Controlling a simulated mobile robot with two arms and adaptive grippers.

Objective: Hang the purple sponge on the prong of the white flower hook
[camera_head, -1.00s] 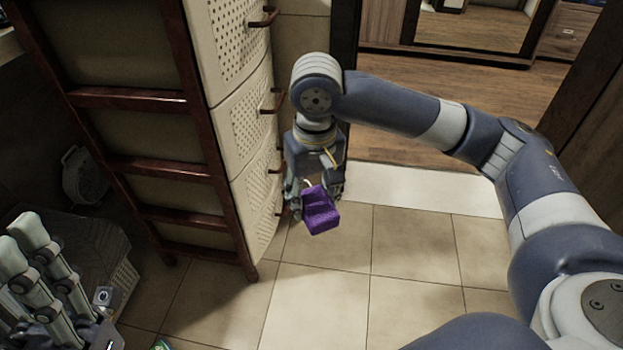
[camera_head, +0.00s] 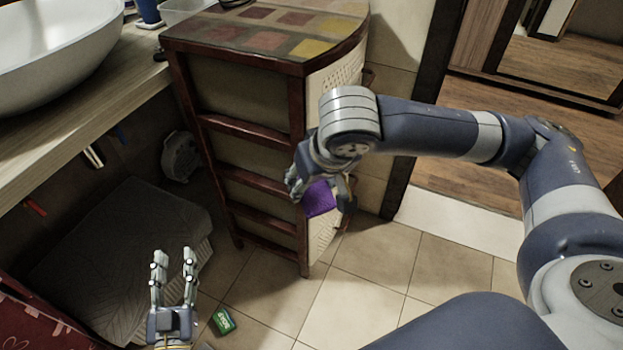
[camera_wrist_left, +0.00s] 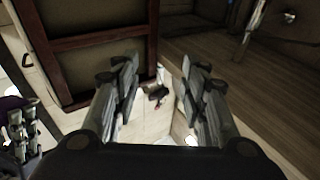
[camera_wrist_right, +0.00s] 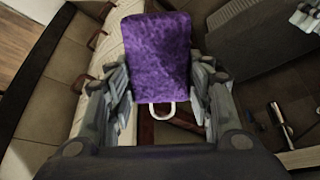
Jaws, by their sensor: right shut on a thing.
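The purple sponge (camera_head: 318,198) is in front of the wooden cabinet in the head view. My right gripper (camera_head: 322,192) is shut on it. In the right wrist view the sponge (camera_wrist_right: 160,50) sits between the fingers, with a white loop (camera_wrist_right: 162,111) at its near end. My left gripper (camera_head: 174,262) is open and empty, low in the head view; its spread fingers also show in the left wrist view (camera_wrist_left: 158,85). I cannot make out a white flower hook for certain; a small pale item (camera_head: 93,156) is on the dark wall under the counter.
The wooden cabinet (camera_head: 250,185) with a tiled top stands beside the counter (camera_head: 60,160) bearing a white basin (camera_head: 50,45). A grey box-like object (camera_head: 120,250) is under the counter. A green packet (camera_head: 222,321) lies on the floor. Tiled floor right of the cabinet is clear.

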